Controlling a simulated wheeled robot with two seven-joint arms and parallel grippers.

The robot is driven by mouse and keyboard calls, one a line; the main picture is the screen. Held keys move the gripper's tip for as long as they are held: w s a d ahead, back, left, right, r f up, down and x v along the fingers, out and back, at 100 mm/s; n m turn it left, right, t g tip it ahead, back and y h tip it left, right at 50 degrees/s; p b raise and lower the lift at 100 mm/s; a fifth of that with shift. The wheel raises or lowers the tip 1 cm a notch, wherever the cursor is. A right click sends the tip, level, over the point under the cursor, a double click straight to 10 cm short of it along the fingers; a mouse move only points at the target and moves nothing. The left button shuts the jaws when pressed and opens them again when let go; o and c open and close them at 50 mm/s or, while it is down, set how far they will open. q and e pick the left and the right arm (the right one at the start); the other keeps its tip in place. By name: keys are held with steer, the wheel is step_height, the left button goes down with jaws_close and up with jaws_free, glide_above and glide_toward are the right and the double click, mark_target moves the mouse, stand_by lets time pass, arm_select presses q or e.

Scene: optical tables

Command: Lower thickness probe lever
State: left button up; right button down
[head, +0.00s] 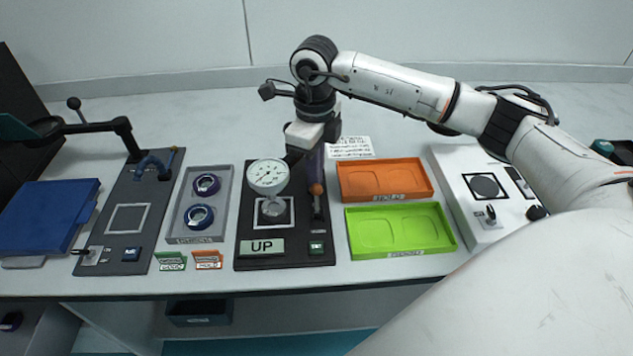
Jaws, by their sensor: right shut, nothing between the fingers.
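The thickness probe is a dark base (285,262) with a round dial gauge (268,175), a small grey stage below it and a sign reading UP (262,247). On its right side is the lever, a dark purple bar with an orange-brown knob (316,189) at its lower end. My right gripper (296,156) points down just behind and left of the lever, beside the gauge. It is shut and empty; its fingertips are partly hidden, and I cannot tell whether they touch the lever. My left gripper is out of view.
An orange tray (428,187) and a green tray (450,238) lie right of the probe. A grey tray (180,225) with two purple-blue rings is on its left, with small green and orange signs in front. A white device (462,205) stands far right.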

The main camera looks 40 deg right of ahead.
mark_target(316, 186)
steer(key=shift+s+a, duration=0.15)
steer(key=shift+s, duration=0.05)
steer(key=shift+s+a+p, duration=0.15)
steer(key=shift+s+a, duration=0.25)
steer(key=shift+s, duration=0.25)
steer(key=shift+s+a+p, duration=0.15)
steer(key=shift+s+a, duration=0.25)
steer(key=shift+s, duration=0.25)
stand_by(0.5)
steer(key=shift+w+d+r+p, duration=0.1)
steer(key=shift+w+r+p, duration=0.1)
steer(key=shift+r+p, duration=0.8)
steer(key=shift+w+d+r+p, duration=0.15)
steer(key=shift+r+p, duration=0.3)
steer(key=shift+r, duration=0.9)
steer(key=shift+w+d+r+p, duration=0.1)
steer(key=shift+w+r+p, duration=0.1)
steer(key=shift+r+p, duration=0.8)
steer(key=shift+r+b, duration=0.15)
steer(key=shift+b, duration=0.15)
